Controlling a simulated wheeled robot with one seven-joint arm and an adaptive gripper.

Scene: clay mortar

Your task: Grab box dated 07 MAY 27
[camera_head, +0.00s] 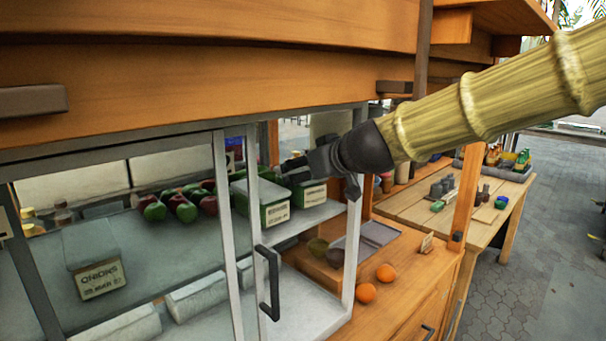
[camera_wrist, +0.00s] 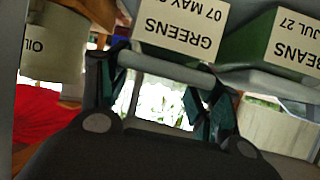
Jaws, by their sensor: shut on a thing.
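In the wrist view a green box with a label GREENS, 07 MAY (camera_wrist: 182,28), shows upside down; the year is cut off by the frame edge. My gripper (camera_wrist: 158,88) has one dark finger at each side of its pale lid and is shut on it. In the head view my gripper (camera_head: 318,163) reaches into the glass cabinet from the right, over the right one of two green boxes. That greens box (camera_head: 313,195) stands on the shelf; my gripper partly covers its top. The label there is too small to read surely.
A beans box marked JUL 27 (camera_wrist: 295,45) stands close beside it and also shows in the head view (camera_head: 275,213). A pale container labelled OIL (camera_wrist: 50,50) is near. An onions box (camera_head: 98,275) is at left. A door frame with black handle (camera_head: 268,283) stands in front.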

